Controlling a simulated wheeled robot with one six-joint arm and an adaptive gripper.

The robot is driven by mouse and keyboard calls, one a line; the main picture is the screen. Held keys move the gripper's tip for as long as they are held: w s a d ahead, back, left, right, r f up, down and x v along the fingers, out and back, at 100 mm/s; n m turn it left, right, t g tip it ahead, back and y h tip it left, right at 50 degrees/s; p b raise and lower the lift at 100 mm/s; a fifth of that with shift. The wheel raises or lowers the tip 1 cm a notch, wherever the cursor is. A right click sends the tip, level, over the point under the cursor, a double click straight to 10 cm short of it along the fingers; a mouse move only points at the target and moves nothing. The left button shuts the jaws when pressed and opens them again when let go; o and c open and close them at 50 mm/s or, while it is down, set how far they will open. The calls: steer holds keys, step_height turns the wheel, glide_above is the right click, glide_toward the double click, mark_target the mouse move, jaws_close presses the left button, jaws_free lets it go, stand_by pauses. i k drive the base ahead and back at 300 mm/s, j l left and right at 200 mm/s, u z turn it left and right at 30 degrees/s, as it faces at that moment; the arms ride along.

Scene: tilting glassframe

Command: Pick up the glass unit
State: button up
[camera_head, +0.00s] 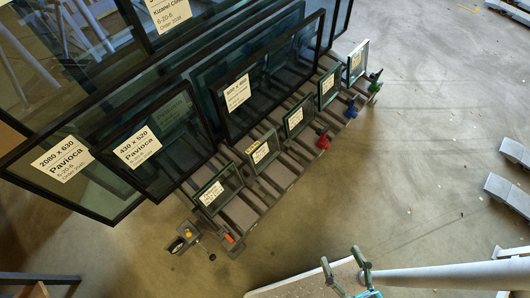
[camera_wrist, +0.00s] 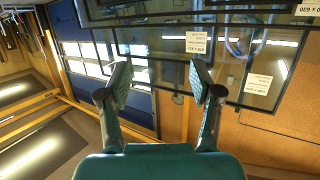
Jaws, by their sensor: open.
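Several glass units stand tilted on a slatted rack. Larger dark-framed glass units with white labels, such as the one marked Pavioca (camera_head: 138,147), stand at the back left. Small glass units, such as the nearest one (camera_head: 219,187), stand in a row along the rack's front side. Which unit is meant cannot be told. My gripper (camera_head: 347,268) is at the lower right of the head view, apart from the rack. In the wrist view my gripper (camera_wrist: 160,88) has its fingers wide apart with nothing between them. Labelled glass panes (camera_wrist: 260,85) show beyond the fingers.
The rack (camera_head: 243,214) has coloured clamps along its edge, including a red one (camera_head: 323,140) and a blue one (camera_head: 351,107). Grey blocks (camera_head: 507,190) lie on the floor at the right. The floor (camera_head: 420,130) between them and the rack is clear.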

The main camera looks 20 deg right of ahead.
mark_target(260, 155)
steer(key=i+l+u, duration=0.35)
steer(key=l, duration=0.25)
steer(key=i+l+u, duration=0.15)
steer(key=i+l, duration=0.15)
steer(key=i+l+u, duration=0.15)
steer(key=l, duration=0.3)
steer(key=i+l+u, duration=0.2)
steer(key=l, duration=0.2)
steer(key=i+l+u, duration=0.15)
steer(key=l, duration=0.25)
